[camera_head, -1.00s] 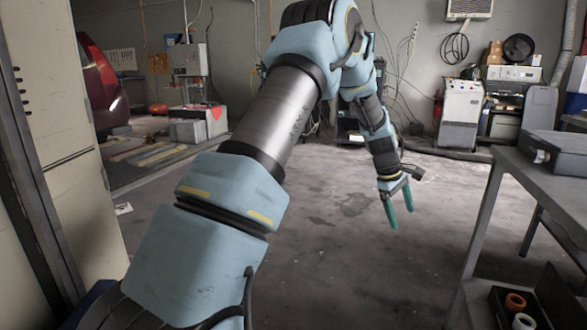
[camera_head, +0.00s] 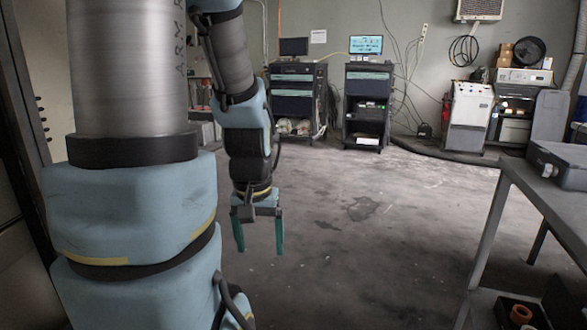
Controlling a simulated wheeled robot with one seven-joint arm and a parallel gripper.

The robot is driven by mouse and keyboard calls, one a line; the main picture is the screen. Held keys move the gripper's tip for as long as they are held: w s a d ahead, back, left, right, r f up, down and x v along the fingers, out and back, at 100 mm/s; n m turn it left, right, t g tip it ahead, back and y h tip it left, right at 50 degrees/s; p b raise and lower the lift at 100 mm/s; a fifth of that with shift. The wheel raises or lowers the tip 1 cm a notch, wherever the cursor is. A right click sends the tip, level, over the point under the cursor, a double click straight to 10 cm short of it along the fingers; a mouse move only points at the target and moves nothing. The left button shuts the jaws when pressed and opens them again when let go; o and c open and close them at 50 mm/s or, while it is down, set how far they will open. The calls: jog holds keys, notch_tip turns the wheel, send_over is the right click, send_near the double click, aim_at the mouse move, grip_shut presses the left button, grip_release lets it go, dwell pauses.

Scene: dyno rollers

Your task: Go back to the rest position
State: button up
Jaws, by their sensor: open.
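My gripper (camera_head: 260,236) hangs with its green fingers pointing down, spread apart, with nothing between them. It is left of the picture's middle, above the grey concrete floor. My arm fills the left side of the picture and hides part of the room behind it.
A grey workbench (camera_head: 545,185) with a dark case (camera_head: 560,165) stands at the right edge, and a lower shelf holds rollers (camera_head: 520,314). Two equipment racks (camera_head: 297,100) (camera_head: 367,105) and a white machine (camera_head: 467,116) stand at the back. The middle floor (camera_head: 390,225) is clear.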

notch_tip(320, 180, up, 19)
jog(key=p, duration=1.7)
jog(key=shift+p, duration=0.35)
